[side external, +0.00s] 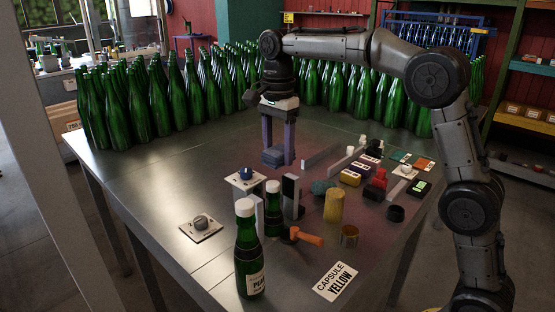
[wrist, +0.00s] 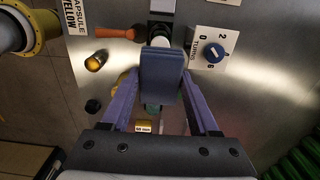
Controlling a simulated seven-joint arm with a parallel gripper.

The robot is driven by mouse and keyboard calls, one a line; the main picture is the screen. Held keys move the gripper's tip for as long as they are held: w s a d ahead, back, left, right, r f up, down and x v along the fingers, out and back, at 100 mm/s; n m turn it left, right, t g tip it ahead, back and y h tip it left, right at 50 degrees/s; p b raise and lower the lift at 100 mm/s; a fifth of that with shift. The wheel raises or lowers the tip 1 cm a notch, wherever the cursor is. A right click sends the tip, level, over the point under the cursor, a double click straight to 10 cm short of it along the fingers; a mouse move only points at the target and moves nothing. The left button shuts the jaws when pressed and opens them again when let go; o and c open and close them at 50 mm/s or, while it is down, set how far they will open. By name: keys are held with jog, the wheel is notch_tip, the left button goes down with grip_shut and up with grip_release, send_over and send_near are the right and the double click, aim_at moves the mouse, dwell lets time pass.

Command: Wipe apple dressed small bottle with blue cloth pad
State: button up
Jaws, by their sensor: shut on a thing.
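My gripper (side external: 278,154) is shut on the blue cloth pad (side external: 273,157) and holds it above the table, behind the bottles. In the wrist view the pad (wrist: 162,75) sits between my two fingers (wrist: 163,92). A small green bottle (side external: 272,222) with a white cap stands upright between metal posts, apart from the pad. Its label is too hidden to read. A larger green bottle (side external: 249,262) with a white cap stands in front; its label seems to read "PEAR". In the wrist view, a white round top (wrist: 160,43) shows partly behind the pad.
A blue dial (side external: 245,174) on a white plate stands left of the small bottle. An orange-handled tool (side external: 304,237), a yellow cylinder (side external: 334,206) and a "CAPSULE YELLOW" card (side external: 335,282) lie to the right. Many green bottles (side external: 190,90) line the back. The table's left side is mostly clear.

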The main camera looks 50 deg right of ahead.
jog(key=shift+r, duration=1.7)
